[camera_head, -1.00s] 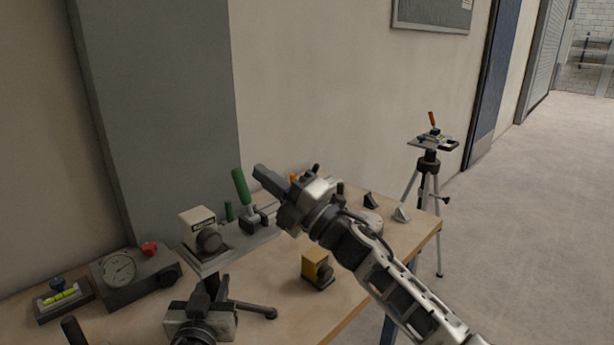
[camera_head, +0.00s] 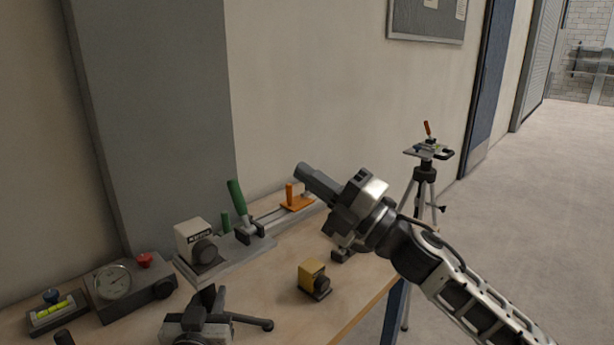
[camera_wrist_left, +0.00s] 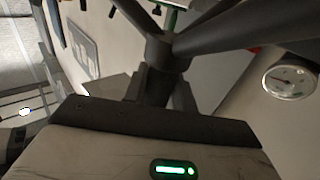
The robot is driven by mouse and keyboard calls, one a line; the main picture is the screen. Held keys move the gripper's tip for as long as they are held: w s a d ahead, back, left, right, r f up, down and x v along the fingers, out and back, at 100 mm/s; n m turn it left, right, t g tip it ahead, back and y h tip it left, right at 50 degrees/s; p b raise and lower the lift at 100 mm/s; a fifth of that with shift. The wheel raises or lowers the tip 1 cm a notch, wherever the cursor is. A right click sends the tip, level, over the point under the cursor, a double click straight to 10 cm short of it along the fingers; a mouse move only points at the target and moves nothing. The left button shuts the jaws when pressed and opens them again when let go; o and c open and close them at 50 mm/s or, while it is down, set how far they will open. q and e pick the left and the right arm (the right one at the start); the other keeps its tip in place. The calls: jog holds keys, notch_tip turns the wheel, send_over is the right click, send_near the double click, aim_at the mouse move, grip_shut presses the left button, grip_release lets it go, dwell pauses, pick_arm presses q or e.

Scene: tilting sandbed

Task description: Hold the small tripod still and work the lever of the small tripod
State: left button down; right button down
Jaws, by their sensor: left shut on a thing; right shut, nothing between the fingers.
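The small black tripod (camera_head: 208,300) stands at the front of the bench at the bottom of the head view. One dark bar with a rounded end (camera_head: 252,321) sticks out to its right; I cannot tell whether this is a leg or the lever. My left gripper (camera_wrist_left: 152,88) is shut on the dark hub of the small tripod (camera_wrist_left: 160,48), whose bars spread out above the fingers in the left wrist view. My right gripper (camera_head: 312,178) is shut and empty, above the bench to the tripod's upper right, well apart from it.
Behind the tripod lies a rail with a white block (camera_head: 196,240), a green lever (camera_head: 237,195) and an orange handle (camera_head: 297,200). A dial box (camera_head: 125,288) and a level (camera_head: 52,312) are at left. A yellow block (camera_head: 313,278) is at right. A tall tripod (camera_head: 425,175) stands beyond.

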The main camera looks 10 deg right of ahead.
pick_arm(q)
jog(key=c, duration=1.1)
grip_release()
jog(key=shift+o, duration=0.2)
jog(key=shift+s, duration=0.1)
